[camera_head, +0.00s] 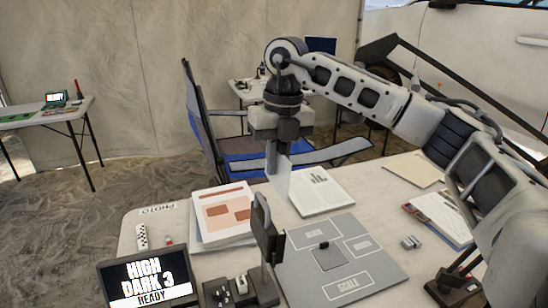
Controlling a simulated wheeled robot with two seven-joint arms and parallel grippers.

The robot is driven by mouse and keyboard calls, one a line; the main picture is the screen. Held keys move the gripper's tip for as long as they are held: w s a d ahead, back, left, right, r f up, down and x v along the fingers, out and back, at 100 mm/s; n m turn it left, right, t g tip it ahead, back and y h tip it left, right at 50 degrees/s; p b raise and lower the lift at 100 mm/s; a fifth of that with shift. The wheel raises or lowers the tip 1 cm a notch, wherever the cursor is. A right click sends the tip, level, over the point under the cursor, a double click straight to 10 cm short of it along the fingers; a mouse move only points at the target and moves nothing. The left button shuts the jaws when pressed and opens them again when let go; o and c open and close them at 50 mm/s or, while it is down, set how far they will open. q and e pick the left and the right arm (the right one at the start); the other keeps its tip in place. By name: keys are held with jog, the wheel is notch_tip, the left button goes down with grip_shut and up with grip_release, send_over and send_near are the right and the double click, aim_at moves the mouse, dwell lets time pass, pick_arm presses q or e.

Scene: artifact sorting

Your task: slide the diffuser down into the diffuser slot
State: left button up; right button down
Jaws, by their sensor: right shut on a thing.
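My right gripper (282,145) points down above the far part of the table, shut on a pale, flat, upright panel, which looks like the diffuser (282,178). I cannot make out the diffuser slot clearly. My left gripper is not in view.
The table (150,225) holds a grey board marked SCALE (375,275) with a small dark item on it. A screen reading HIGH DARK 3 READY (148,280) stands front left. Papers (222,212), a clipboard (440,215) and a small grey block (411,242) lie around. A chair (205,120) stands behind.

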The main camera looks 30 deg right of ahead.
aim_at(274, 185)
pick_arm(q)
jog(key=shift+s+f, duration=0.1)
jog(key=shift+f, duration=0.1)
pick_arm(e)
jog(key=shift+w+f, duration=0.1)
jog(key=shift+f+b, duration=0.35)
jog(key=shift+f, duration=0.1)
notch_tip(274, 185, down, 2)
jog(key=shift+a+f+b, duration=0.15)
jog(key=shift+b, duration=0.6)
notch_tip(274, 185, down, 2)
jog(key=shift+a+f+b, duration=0.1)
jog(key=shift+b, duration=0.6)
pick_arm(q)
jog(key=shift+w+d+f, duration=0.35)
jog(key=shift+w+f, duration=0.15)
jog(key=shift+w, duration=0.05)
pick_arm(e)
jog(key=shift+f, duration=0.15)
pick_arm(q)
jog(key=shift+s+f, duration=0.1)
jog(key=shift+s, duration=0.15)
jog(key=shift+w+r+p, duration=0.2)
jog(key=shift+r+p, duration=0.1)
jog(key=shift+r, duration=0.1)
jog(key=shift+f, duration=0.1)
